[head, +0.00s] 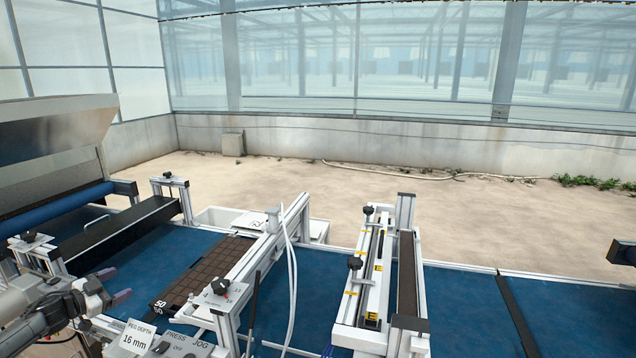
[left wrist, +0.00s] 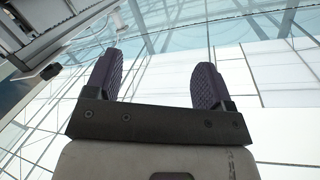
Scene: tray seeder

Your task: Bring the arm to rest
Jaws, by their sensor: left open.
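My left gripper (head: 113,286) is at the lower left of the head view, above the near edge of the machine, just left of the brown tray. Its two purple ribbed fingers stand apart with nothing between them, as the left wrist view also shows (left wrist: 158,82). The left wrist camera looks up at the greenhouse roof and glazing. My left arm comes in from the lower left corner.
A brown celled tray (head: 208,262) lies on the blue belt (head: 455,300), partly under a white gantry (head: 262,245). A sign reading peg depth 16 mm (head: 136,337) stands close to the gripper. A metal hopper (head: 50,135) stands at the left. Another white frame (head: 375,270) crosses the belt.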

